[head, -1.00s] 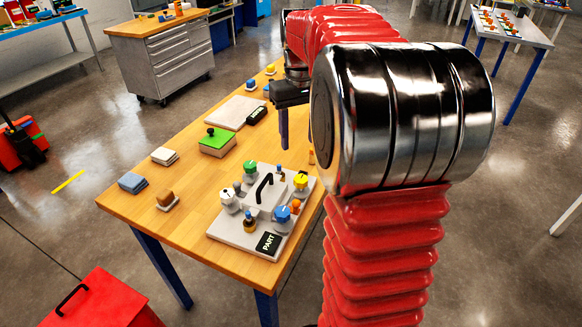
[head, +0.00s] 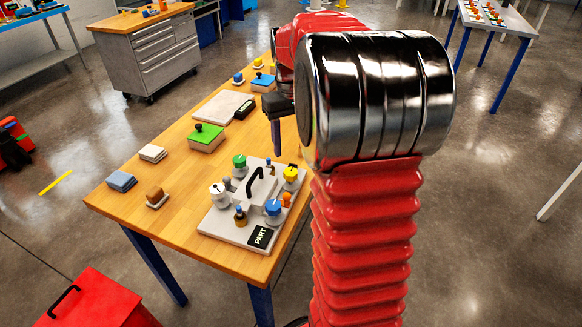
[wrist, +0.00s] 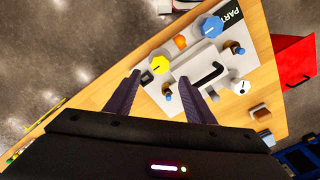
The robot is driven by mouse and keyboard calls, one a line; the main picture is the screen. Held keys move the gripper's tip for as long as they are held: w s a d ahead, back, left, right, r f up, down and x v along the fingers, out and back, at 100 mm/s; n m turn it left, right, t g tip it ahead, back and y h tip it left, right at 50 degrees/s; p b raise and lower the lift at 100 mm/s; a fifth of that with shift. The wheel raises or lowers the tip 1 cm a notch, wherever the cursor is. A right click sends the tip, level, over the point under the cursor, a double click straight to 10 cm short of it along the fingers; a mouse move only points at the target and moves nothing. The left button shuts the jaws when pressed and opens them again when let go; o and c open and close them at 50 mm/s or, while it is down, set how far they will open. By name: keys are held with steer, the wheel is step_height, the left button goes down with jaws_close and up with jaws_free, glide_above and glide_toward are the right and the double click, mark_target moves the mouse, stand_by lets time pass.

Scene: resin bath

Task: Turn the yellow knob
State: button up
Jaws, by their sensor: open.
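The yellow knob (head: 290,174) sits at the right back corner of a pale panel (head: 217,228) labelled PART, on the wooden table. In the wrist view the yellow knob (wrist: 160,65) lies beyond my fingertips, nearer the left finger. My gripper (wrist: 163,82) is open, with nothing between its two dark fingers. In the head view one finger of my gripper (head: 276,138) shows, pointing down above the table behind the panel; the rest is behind my arm. The knob is apart from the fingers.
The panel also carries a green knob (head: 239,160), a white knob (head: 217,190), a blue knob (head: 273,208) and a black handle (head: 254,181). A green block (head: 206,139) with a black knob stands behind left. A red toolbox (head: 85,300) is on the floor.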

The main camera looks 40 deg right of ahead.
mark_target(291, 172)
step_height(291, 172, down, 9)
stand_by(0.4)
steer(key=shift+c, duration=0.3)
steer(key=c, duration=1)
